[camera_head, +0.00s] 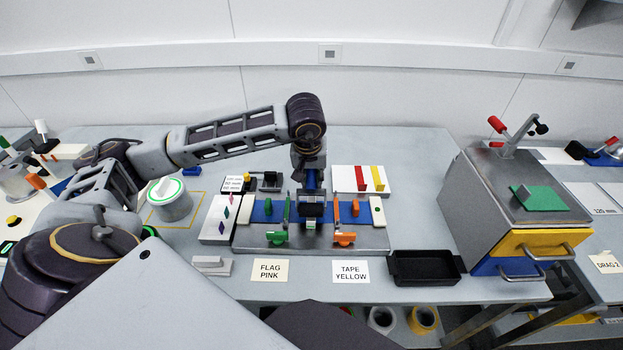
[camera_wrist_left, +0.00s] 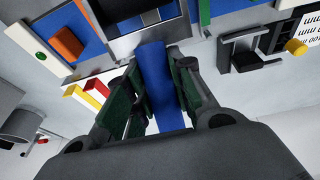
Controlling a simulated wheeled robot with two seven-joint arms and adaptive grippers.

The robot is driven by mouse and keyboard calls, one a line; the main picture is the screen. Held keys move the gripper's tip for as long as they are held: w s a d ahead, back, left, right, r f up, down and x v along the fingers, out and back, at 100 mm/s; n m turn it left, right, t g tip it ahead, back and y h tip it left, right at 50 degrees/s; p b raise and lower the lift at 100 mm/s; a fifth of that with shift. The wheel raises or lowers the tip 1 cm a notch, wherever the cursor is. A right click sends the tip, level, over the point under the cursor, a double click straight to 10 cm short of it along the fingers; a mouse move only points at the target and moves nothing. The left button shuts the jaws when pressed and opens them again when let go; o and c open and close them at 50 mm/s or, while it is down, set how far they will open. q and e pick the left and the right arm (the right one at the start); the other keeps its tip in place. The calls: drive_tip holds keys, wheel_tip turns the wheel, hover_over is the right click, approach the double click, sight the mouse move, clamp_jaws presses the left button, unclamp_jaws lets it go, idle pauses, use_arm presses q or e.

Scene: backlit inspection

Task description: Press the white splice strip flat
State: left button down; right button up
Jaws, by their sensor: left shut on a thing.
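My left gripper (camera_head: 311,166) is shut on an upright blue handle, which also shows between the green-padded fingers in the wrist view (camera_wrist_left: 160,85). A dark block (camera_head: 311,210) sits directly below the handle, over the middle of the grey splicing fixture (camera_head: 305,247). Blue web (camera_head: 263,211) lies across the fixture on both sides of the block. White end pieces (camera_head: 243,211) and (camera_head: 377,211) flank the web. I cannot pick out the white splice strip with certainty; the block and gripper cover the centre. Whether the block touches the web is unclear. My right gripper is not visible.
Green (camera_head: 287,209) and orange (camera_head: 336,211) upright levers stand close on both sides of the block. Red and yellow strips (camera_head: 370,178) lie on a white board behind. A black tray (camera_head: 425,267) and a drawer cabinet (camera_head: 465,215) stand right. Labels (camera_head: 350,271) lie in front.

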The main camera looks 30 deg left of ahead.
use_arm(q)
drive_tip(key=shift+w+a+r+p, duration=0.1)
drive_tip(key=shift+r+p, duration=0.1)
drive_tip(key=shift+r, duration=0.25)
drive_tip(key=shift+w+r+p, duration=0.1)
drive_tip(key=shift+r+p, duration=0.05)
drive_tip(key=shift+r, duration=0.3)
drive_tip(key=shift+w+a+r+p, duration=0.15)
drive_tip(key=shift+r+p, duration=0.15)
drive_tip(key=shift+r, duration=0.7)
drive_tip(key=shift+w+a+r+p, duration=0.1)
drive_tip(key=shift+w+r+p, duration=0.05)
drive_tip(key=shift+r+p, duration=0.4)
drive_tip(key=shift+w+r, duration=0.1)
drive_tip(key=shift+r, duration=0.55)
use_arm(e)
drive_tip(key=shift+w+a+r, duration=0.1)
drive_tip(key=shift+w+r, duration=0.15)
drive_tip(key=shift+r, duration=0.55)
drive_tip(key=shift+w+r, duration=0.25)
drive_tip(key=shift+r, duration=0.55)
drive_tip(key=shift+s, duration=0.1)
